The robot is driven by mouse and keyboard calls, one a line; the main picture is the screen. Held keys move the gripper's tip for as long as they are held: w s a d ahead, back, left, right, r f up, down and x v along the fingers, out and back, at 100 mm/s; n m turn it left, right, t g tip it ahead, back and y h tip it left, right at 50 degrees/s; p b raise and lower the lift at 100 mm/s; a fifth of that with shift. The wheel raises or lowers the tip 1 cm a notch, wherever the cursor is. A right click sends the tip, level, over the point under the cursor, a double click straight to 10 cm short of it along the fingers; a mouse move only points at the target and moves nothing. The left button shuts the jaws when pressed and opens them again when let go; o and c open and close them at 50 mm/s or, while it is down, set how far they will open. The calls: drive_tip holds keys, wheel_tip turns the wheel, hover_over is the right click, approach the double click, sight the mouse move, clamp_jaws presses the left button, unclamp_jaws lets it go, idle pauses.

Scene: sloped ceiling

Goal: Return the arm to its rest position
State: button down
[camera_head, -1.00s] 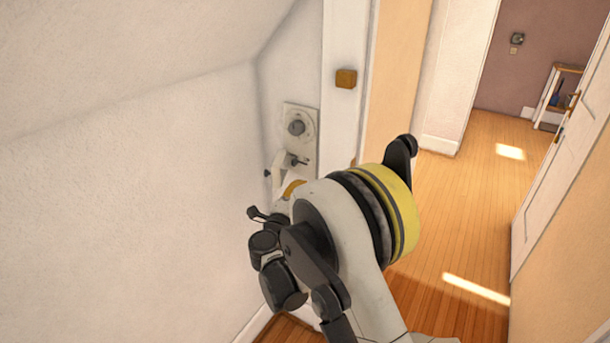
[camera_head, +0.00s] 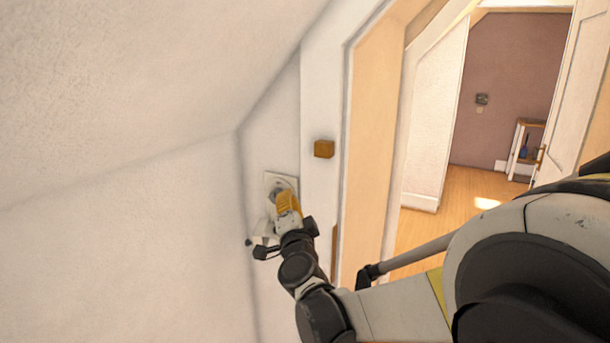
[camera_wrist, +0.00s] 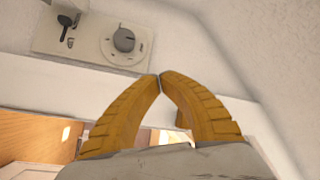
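My gripper (camera_head: 288,202) has yellow, ribbed fingers and is in front of the wall at the middle of the head view. In the wrist view my gripper (camera_wrist: 160,77) has its fingertips together, with nothing seen between them. My arm stretches from the lower right of the head view toward the wall.
A pale wall panel with a round grey dial (camera_wrist: 123,40) is beyond the fingertips; in the head view the panel (camera_head: 272,180) is partly hidden by my gripper. A small brown block (camera_head: 324,149) is on the door frame (camera_head: 325,80). An open doorway leads to a wooden floor (camera_head: 450,195) and shelf (camera_head: 527,145).

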drive_tip(key=s+d+r+n+g+y, duration=0.2)
drive_tip(key=s+d+r+n+y, duration=0.1)
drive_tip(key=s+n, duration=0.2)
drive_tip(key=s+d+f+n+g+h, duration=0.2)
drive_tip(key=s+d+f, duration=0.3)
drive_tip(key=s, duration=0.5)
drive_tip(key=s+d+f+n+g+h, duration=0.2)
drive_tip(key=s+d+f+g, duration=0.3)
drive_tip(key=s+d, duration=0.3)
drive_tip(key=s+d+f+n+g+h, duration=0.1)
drive_tip(key=s+d+f, duration=0.5)
drive_tip(key=s, duration=0.6)
drive_tip(key=shift+d+f+n+g+h, duration=0.45)
drive_tip(key=shift+d+g, duration=0.3)
drive_tip(key=shift+g, duration=0.45)
drive_tip(key=shift+r, duration=0.1)
